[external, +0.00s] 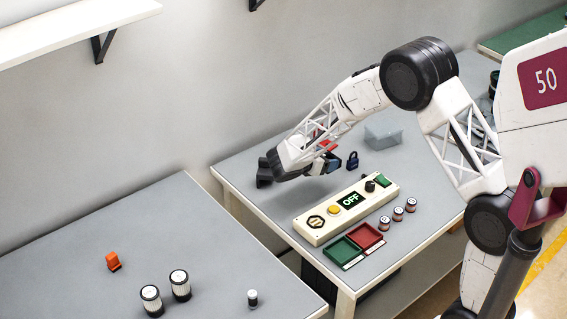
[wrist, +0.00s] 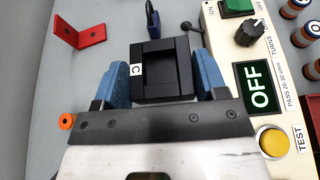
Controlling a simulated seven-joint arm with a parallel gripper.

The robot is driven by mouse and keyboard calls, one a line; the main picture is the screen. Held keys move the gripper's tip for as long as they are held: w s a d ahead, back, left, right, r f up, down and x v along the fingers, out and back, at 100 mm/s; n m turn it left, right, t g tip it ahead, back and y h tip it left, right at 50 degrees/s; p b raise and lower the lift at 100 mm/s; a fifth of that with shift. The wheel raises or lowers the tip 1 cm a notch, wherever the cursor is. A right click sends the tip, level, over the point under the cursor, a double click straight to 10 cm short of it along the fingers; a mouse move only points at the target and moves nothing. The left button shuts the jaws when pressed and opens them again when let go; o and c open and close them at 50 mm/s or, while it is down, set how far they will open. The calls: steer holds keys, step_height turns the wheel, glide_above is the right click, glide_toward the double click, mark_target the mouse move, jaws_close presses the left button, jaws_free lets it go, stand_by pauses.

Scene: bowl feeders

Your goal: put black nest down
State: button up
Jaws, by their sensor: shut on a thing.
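The black nest (wrist: 162,92) is a dark square block with a recess and a white label marked "C". It sits between the two blue fingers of my gripper (wrist: 165,85), which is shut on it. In the external view my gripper (external: 322,166) hangs over the far left part of the right-hand table, beyond the control box. I cannot tell whether the nest touches the table.
The control box (external: 345,210) reading "OFF" stands close to my gripper. Green (external: 342,253) and red (external: 365,236) trays and several small jars (external: 398,214) are in front. A red bracket (wrist: 80,34) and a blue padlock (external: 352,160) lie nearby. A grey bin (external: 383,136) is behind.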

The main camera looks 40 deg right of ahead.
glide_above(323, 190)
steer(key=shift+f, duration=2.6)
steer(key=shift+f, duration=0.1)
steer(key=shift+f, duration=1.75)
steer(key=shift+f, duration=0.15)
steer(key=o, duration=1)
steer(key=shift+o, duration=0.2)
steer(key=shift+v, duration=6.05)
